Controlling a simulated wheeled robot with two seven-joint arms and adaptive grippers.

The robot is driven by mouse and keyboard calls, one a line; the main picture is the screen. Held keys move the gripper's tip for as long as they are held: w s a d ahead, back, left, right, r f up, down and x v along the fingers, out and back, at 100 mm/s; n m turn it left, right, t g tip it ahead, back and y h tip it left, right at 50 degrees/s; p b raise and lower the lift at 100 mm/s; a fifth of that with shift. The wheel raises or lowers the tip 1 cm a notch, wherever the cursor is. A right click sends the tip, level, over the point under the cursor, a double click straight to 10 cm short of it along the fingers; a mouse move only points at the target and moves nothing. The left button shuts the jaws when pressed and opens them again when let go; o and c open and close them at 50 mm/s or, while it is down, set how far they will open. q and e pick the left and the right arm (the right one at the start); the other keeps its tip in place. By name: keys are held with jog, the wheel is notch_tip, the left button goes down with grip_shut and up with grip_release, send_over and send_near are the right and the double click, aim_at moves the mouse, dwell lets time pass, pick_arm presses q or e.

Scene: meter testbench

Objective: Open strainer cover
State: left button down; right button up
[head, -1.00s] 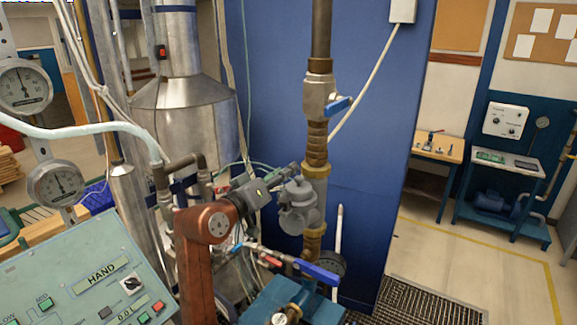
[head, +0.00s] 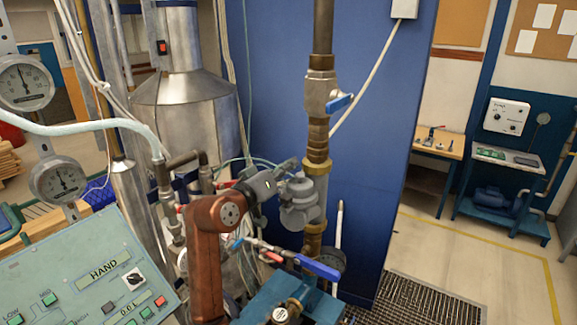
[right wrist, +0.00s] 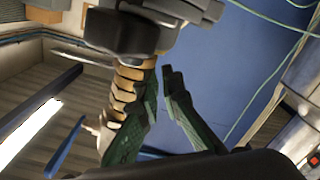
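The grey metal strainer (head: 300,205) sits on the vertical pipe in the middle of the head view, with brass fittings above and below it. Its rounded cap-like part (head: 298,188) faces left, toward my right gripper. My right gripper (head: 284,176) is just left of the strainer, close to it; contact cannot be told. In the right wrist view its green-padded fingers (right wrist: 162,75) are apart, with blue wall showing between them. The dark strainer body (right wrist: 125,30) and brass fitting (right wrist: 127,82) lie beyond and left of the fingers. My left gripper is not in view.
A blue-handled valve (head: 338,103) is above the strainer, and another blue lever (head: 317,267) is below it. A control panel (head: 75,290) and two gauges (head: 24,84) stand at left. Thin cables hang near the gripper.

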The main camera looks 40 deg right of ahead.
jog(key=shift+c, duration=0.3)
dwell(0.5)
jog(key=o, duration=0.9)
jog(key=shift+o, duration=0.2)
jog(key=v, duration=1.2)
jog(key=shift+o, duration=0.3)
